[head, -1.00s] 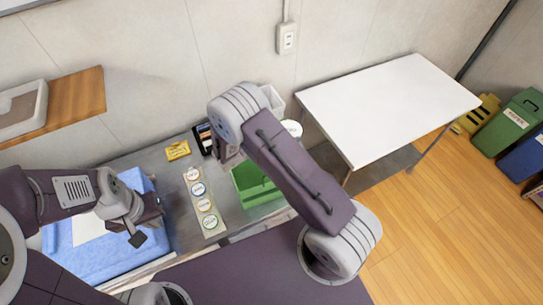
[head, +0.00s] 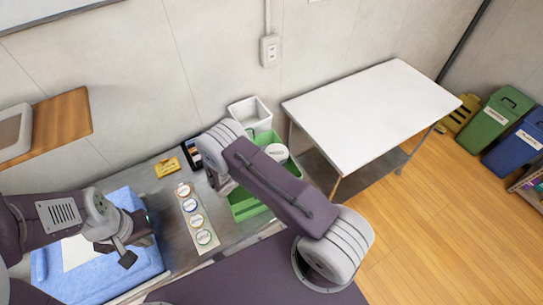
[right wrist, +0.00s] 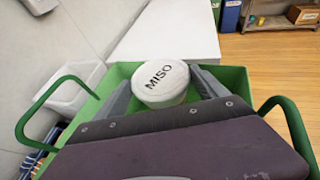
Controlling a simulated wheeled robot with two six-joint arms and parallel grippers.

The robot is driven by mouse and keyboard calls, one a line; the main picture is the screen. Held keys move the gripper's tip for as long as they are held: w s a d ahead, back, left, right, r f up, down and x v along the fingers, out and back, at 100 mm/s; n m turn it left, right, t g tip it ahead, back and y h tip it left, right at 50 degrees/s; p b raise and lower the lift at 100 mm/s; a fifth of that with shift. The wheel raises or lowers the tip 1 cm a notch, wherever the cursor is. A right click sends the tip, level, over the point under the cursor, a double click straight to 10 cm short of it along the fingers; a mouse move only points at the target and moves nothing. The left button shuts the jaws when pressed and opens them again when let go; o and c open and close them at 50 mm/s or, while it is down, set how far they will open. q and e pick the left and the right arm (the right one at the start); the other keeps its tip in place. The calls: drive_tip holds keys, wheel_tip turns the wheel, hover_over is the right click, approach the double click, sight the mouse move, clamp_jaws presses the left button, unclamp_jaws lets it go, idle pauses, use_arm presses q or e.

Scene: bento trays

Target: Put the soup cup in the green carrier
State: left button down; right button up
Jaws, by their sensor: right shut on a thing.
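The soup cup (right wrist: 161,82), with a white lid marked MISO, sits between the two grey fingers of my right gripper (right wrist: 163,88). The lid also shows in the head view (head: 277,152), beside my right arm. The green carrier (head: 246,212) stands on the counter, partly hidden by that arm. In the right wrist view its green walls (right wrist: 118,72) show around the cup; whether the cup touches its floor is hidden. My left gripper (head: 116,253) is over the blue cloth at the left, its opening unclear.
A white bin (head: 250,114) stands behind the carrier. A strip of round labelled lids (head: 190,206), a yellow box (head: 167,167) and a dark box lie left of it. A bare white table (head: 375,110) stands to the right.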

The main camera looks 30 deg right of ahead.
drive_tip(key=shift+f, duration=0.35)
drive_tip(key=o, duration=1.5)
drive_tip(key=shift+r, duration=0.3)
drive_tip(key=shift+r+p, duration=0.55)
drive_tip(key=shift+p, duration=0.1)
drive_tip(key=a+b, duration=0.1)
drive_tip(key=a, duration=0.1)
drive_tip(key=s+a+b, duration=0.1)
drive_tip(key=shift+s+a+r+b, duration=0.1)
drive_tip(key=shift+a+r+b, duration=0.15)
drive_tip(key=shift+b, duration=0.1)
drive_tip(key=b, duration=0.2)
approach(274, 154)
drive_tip(key=v, duration=0.4)
drive_tip(key=shift+s+d+r, duration=0.1)
drive_tip(key=shift+s+r, duration=0.1)
drive_tip(key=shift+r, duration=0.1)
